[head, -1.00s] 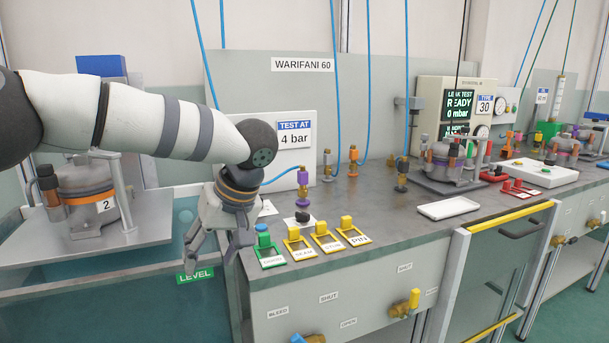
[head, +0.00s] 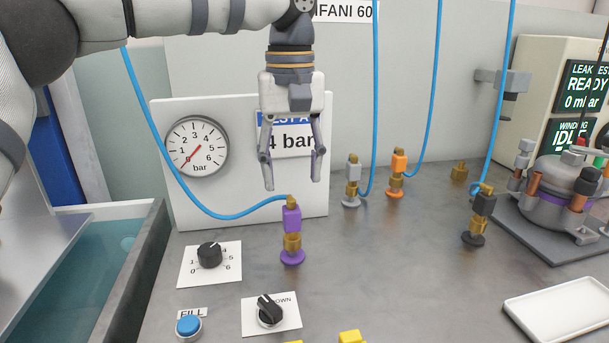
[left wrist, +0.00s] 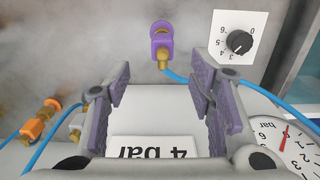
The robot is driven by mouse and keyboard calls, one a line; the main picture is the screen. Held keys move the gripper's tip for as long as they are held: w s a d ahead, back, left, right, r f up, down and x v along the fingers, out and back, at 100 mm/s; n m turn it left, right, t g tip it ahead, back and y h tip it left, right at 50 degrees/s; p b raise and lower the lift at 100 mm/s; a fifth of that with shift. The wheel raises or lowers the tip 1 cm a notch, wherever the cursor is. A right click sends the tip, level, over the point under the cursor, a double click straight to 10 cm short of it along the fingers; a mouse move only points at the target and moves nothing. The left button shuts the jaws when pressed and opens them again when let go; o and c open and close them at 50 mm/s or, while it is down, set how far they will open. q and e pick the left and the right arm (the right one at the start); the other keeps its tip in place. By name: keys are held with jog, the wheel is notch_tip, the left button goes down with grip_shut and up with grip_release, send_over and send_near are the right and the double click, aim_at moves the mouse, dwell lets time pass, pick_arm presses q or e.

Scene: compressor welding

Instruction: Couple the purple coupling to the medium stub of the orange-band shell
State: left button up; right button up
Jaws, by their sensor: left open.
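The purple coupling (head: 291,220) stands upright on the bench with brass parts above and below its purple body. A blue hose joins its top. It also shows in the left wrist view (left wrist: 161,40), beyond and between the fingers. My left gripper (head: 292,184) points down, open and empty, with its fingertips just above the coupling's top in the head view and apart from it. The left wrist view also shows this gripper (left wrist: 160,80) with its fingers spread. The orange-band shell is outside both current views. My right gripper is not in view.
Grey (head: 353,180), orange (head: 399,170) and black (head: 482,210) couplings stand to the right, with hanging blue hoses. A pressure gauge (head: 197,147) is on the panel behind. Knobs (head: 209,255) lie in front. Another shell (head: 551,195) and a white tray (head: 560,308) are at right.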

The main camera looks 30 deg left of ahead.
aim_at(292, 226)
pick_arm(q)
jog(key=f, duration=1.1)
jog(key=shift+s, duration=0.25)
jog(key=shift+r, duration=0.1)
jog(key=shift+c, duration=0.3)
grip_shut()
jog(key=c, duration=0.8)
grip_release()
grip_shut()
jog(key=shift+c, duration=0.9)
grip_release()
grip_shut()
